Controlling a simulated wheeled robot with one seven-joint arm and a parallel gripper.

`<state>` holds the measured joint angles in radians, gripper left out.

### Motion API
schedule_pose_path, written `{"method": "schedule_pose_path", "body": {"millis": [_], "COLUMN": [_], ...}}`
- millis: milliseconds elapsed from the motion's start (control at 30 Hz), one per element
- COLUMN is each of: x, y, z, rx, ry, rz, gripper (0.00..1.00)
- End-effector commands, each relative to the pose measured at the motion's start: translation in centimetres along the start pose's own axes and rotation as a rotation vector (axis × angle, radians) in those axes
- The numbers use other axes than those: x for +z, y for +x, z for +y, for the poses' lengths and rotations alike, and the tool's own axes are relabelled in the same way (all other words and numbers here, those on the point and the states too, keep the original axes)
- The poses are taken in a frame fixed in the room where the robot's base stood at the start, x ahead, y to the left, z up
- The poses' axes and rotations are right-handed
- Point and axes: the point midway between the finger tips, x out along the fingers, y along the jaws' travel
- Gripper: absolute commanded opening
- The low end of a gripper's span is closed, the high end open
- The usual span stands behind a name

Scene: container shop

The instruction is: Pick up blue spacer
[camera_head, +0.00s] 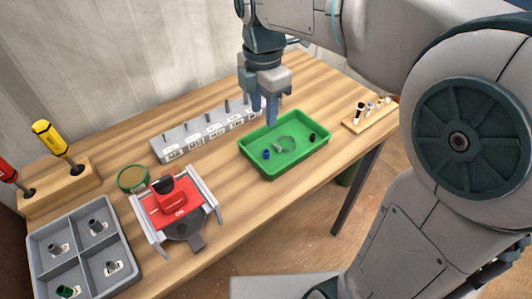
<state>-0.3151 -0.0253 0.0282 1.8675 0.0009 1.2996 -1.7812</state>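The blue spacer (266,155) is a small blue cylinder in the left part of the green tray (256,171). My gripper (264,112) hangs above the back edge of the green tray, fingers pointing down. It is up and behind the spacer in the picture and apart from it. The fingers look close together, and I see nothing held between them. The exact gap is too small to tell.
The green tray also holds a clear ring (285,144) and a black piece (312,137). A grey peg rack (168,157) stands behind left, a red fixture (171,204) front left, and a grey compartment tray (72,235) far left. A small wooden rack (350,127) stands right.

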Motion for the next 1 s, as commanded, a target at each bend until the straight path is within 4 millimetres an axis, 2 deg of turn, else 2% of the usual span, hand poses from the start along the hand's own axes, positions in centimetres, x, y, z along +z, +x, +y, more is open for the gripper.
{"method": "schedule_pose_path", "body": {"millis": [100, 300, 567, 833, 1000], "x": [0.0, 0.0, 0.1, 0.4, 0.4], "y": [2.6, 6.1, 8.1, 12.0, 12.6], "z": [-0.1, -0.1, -0.1, -0.1, -0.1], "rx": [-0.005, -0.003, -0.002, -0.003, 0.000], "ry": [0.000, 0.002, 0.003, 0.003, 0.003], "rz": [0.001, 0.000, 0.000, 0.001, 0.000], "gripper": [0.39, 0.39, 0.39, 0.39, 0.39]}}
